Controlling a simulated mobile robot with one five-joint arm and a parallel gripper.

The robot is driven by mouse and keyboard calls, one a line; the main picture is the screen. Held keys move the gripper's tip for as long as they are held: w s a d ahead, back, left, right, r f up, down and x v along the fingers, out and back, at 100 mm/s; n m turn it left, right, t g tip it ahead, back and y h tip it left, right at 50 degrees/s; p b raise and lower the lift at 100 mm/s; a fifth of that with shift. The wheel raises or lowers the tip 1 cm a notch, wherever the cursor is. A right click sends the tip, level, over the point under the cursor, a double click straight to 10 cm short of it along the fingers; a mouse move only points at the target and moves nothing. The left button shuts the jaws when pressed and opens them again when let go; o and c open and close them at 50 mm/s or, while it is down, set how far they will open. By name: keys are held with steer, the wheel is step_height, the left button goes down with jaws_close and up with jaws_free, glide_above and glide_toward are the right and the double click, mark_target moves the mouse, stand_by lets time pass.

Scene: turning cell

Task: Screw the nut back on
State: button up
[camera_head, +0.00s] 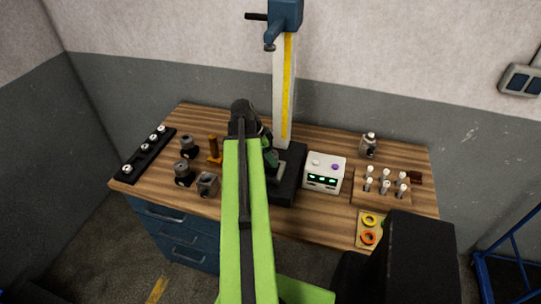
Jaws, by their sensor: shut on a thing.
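My green arm reaches up the middle of the view. My gripper (270,154), dark and small, shows in part just right of the arm's far end, low over the black base of the column stand. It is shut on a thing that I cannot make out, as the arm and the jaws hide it. I cannot pick out the nut or the thread it belongs on with certainty.
The stand's white column (283,100) rises behind the gripper. A white box (324,173) with lit displays is close on its right. A peg board (380,196) and yellow tray (361,236) lie further right. Dark holders (184,173) and a black rack (143,165) stand left.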

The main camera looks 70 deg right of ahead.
steer(key=m, duration=0.1)
steer(key=m+y, duration=0.1)
steer(key=m, duration=0.2)
steer(key=shift+w+d+y, duration=0.1)
steer(key=shift+d+y, duration=0.2)
steer(key=m, duration=0.1)
steer(key=m+y, duration=0.1)
steer(key=m, duration=0.2)
steer(key=shift+a+g+y, duration=0.3)
steer(key=m, duration=0.2)
steer(key=m+y, duration=0.1)
steer(key=shift+d+m, duration=0.25)
steer(key=shift+m, duration=0.15)
steer(key=m+y, duration=0.1)
steer(key=m, duration=0.2)
steer(key=m+t, duration=0.1)
steer(key=m, duration=0.1)
steer(key=shift+a+m+t+y, duration=0.2)
steer(key=shift+m+t+y, duration=0.1)
steer(key=shift+m+y, duration=0.1)
steer(key=o, duration=1.6)
